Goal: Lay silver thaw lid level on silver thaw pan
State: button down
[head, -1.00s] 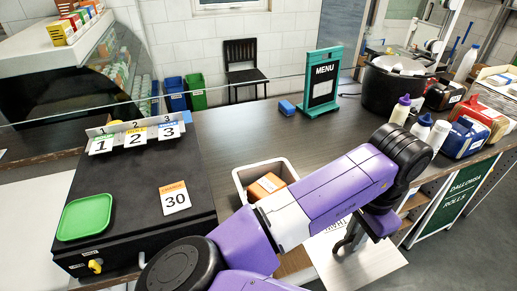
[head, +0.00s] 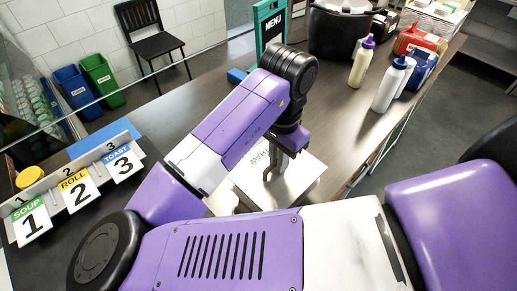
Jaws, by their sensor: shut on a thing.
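The silver thaw lid (head: 302,177) is a flat pale square plate with dark lettering, partly readable as THAW. It shows in the head view below my wrist, near the counter's front edge. My gripper (head: 281,166) points down and is shut on the lid near its middle; the grip point is partly hidden by the fingers and wrist. The lid looks roughly level, but I cannot tell its height or whether it touches anything. I cannot make out the silver thaw pan; my arm hides part of the counter.
A MENU stand (head: 270,27), a black tub (head: 338,30) and bottles (head: 390,84) stand beyond and right of the lid. Numbered SOUP, ROLL and TOAST cards (head: 78,190) stand at left. A clear screen edge crosses behind.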

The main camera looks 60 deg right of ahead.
jog(key=shift+w, duration=0.1)
dwell(0.3)
jog(key=shift+f, duration=1.9)
jog(key=shift+f, duration=0.6)
jog(key=c, duration=1.4)
grip_release()
jog(key=shift+r, duration=3.95)
